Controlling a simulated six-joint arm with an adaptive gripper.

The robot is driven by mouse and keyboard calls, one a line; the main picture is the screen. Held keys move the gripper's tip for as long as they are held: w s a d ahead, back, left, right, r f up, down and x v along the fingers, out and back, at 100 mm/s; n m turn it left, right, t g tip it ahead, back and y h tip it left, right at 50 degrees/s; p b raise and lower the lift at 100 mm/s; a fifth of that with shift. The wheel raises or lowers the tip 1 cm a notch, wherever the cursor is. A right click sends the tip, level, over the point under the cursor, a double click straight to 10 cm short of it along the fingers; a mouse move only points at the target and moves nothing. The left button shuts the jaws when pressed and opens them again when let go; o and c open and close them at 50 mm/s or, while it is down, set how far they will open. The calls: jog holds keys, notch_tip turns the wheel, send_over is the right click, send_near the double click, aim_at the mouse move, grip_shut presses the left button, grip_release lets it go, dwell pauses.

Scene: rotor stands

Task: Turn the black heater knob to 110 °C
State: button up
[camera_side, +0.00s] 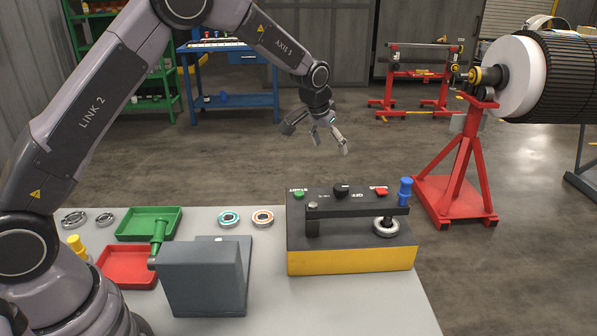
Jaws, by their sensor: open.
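The black heater knob (341,191) sits on top of the heater box (350,259), which has a dark upper body and a yellow lower front. The knob lies between a green start button (299,194) and a red button (381,191). Small markings near the knob are too small to read, so its setting cannot be told. My gripper (324,146) is open and empty. It appears in the air above the box, up and slightly left of the knob, and apart from it.
A bar lies across the box top with a bearing ring (386,227) under its right end and a blue handle (405,191) beside it. A grey block device (203,279), green tray (149,222), red tray (129,266) and several rings occupy the table's left.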

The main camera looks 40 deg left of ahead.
aim_at(341, 186)
jog(key=x, duration=1.5)
jog(key=shift+f, duration=0.1)
jog(key=c, duration=1.1)
